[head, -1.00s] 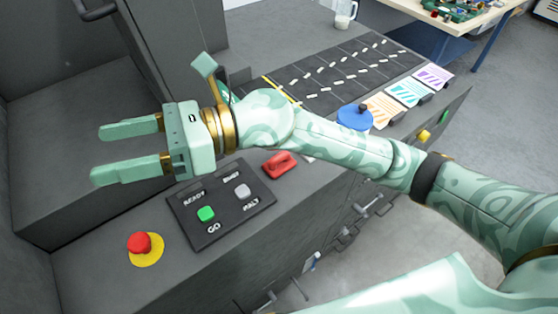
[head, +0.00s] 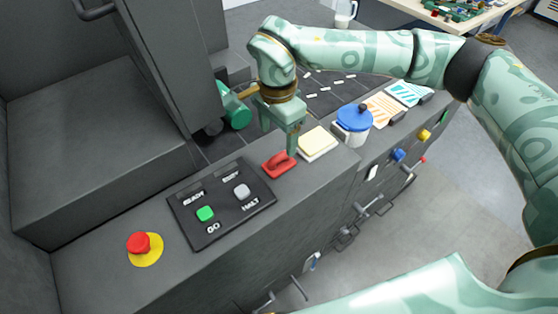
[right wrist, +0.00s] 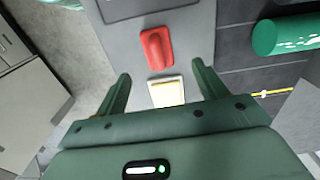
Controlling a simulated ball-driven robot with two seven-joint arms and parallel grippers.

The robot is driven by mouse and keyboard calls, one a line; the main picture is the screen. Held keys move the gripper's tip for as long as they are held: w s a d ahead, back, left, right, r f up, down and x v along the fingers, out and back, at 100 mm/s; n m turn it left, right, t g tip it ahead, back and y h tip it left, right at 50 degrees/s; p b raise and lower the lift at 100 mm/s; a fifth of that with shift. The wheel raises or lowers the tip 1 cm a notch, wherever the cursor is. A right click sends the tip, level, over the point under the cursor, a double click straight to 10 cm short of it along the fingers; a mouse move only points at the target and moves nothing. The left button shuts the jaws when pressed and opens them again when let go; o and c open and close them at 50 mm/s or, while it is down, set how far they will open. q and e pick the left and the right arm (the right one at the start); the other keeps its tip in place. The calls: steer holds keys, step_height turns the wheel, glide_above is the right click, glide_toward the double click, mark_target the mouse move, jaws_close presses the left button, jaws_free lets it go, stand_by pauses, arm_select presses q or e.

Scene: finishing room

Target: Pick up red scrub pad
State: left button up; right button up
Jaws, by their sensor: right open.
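The red scrub pad (head: 279,163) lies on the grey machine top, beside the black button panel; it has a raised grip. In the right wrist view the pad (right wrist: 156,48) lies beyond the fingertips, roughly between their lines. My right gripper (head: 278,140) points down above the pad, open and empty. One finger appears in front of or just over the pad's right end in the head view; I cannot tell whether it touches. In the right wrist view both fingers (right wrist: 160,74) are apart. My left gripper is not in view.
A cream block (head: 317,143) lies close to the pad, with a blue-lidded pot (head: 353,124) farther right. The button panel (head: 221,204) and red stop button (head: 139,243) are left. A green cylinder (head: 237,112) lies behind, near the upright grey housing (head: 172,60).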

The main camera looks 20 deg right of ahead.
mark_target(277, 156)
steer(key=f, duration=0.8)
steer(key=shift+s+a+f, duration=0.1)
steer(key=shift+s+f, duration=0.05)
steer(key=shift+s, duration=0.1)
steer(key=c, duration=1.1)
